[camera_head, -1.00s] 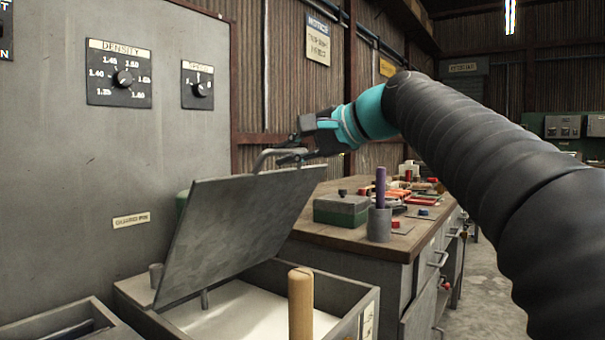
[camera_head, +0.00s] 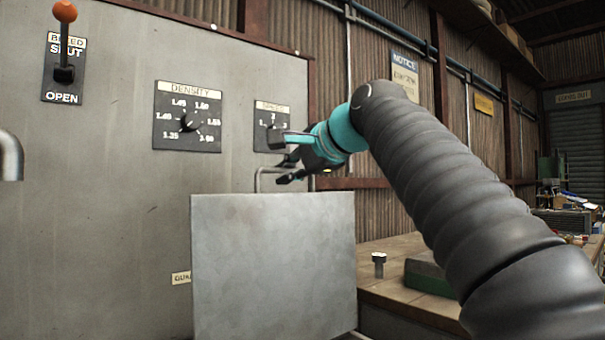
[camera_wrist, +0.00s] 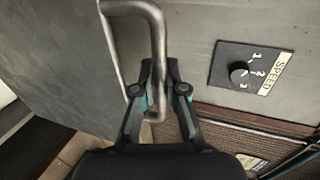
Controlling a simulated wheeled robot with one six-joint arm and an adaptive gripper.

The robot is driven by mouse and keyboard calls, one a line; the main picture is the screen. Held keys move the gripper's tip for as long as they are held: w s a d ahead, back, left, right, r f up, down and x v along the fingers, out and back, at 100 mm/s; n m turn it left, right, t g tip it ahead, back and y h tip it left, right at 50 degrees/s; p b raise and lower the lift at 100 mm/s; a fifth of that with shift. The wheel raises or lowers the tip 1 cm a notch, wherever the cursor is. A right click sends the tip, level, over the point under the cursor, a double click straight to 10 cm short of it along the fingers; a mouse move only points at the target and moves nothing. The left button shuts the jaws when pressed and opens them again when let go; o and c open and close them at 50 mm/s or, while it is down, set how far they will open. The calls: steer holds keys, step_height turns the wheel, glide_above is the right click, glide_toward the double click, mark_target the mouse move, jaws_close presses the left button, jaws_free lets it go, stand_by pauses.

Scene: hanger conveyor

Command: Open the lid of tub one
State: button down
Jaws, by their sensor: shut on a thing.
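The grey metal lid (camera_head: 275,265) of the tub stands raised, close to upright, in front of the grey machine panel in the head view. A bent-rod handle (camera_head: 258,180) rises from its top edge. My gripper (camera_head: 287,170) is at that handle, at the lid's upper right. In the wrist view the handle (camera_wrist: 157,60) runs between the fingers of my gripper (camera_wrist: 160,80), which is shut on it. The lid's face (camera_wrist: 55,50) fills the left of the wrist view. The tub's body is hidden from the head view now.
The wrist view shows the speed dial (camera_wrist: 240,72) near the handle. A wooden bench (camera_head: 400,270) with a box (camera_head: 432,275) stands at right.

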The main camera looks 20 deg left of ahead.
steer(key=shift+r, duration=0.1)
stand_by(0.3)
steer(key=c, duration=1.2)
jaws_free()
steer(key=v, duration=1.2)
